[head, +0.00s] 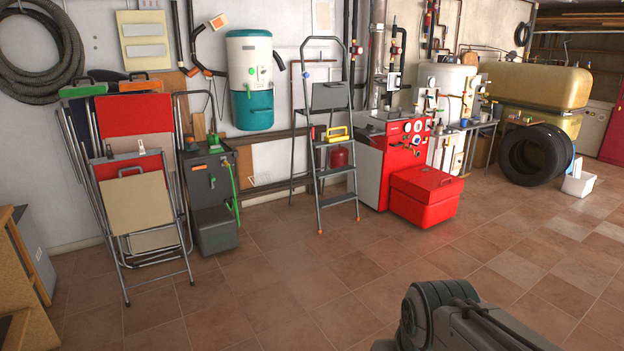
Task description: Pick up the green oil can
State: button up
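A small green object (215,143), which looks like the green oil can, stands on top of a dark grey cabinet (203,184) left of centre. It is small in the picture, so its handle and spout are not clear. An orange knob or cap and a green hose show on the cabinet near it. A grey part of my arm shows at the bottom right, far from the cabinet. My gripper is not in view.
Folded chairs (138,205) lean just left of the cabinet. A wooden shelf unit (22,285) is at the left edge. The tiled floor (300,290) is clear.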

aim_at(212, 138)
jog(key=z, duration=0.45)
jog(key=i, duration=2.1)
jog(key=u, duration=0.25)
jog(key=i, duration=1.8)
jog(key=u, duration=1.15)
jog(key=i, duration=0.65)
jog(key=u, duration=0.85)
jog(key=i, duration=1.3)
jog(key=z, duration=0.6)
jog(key=i, duration=0.9)
jog(key=z, duration=0.7)
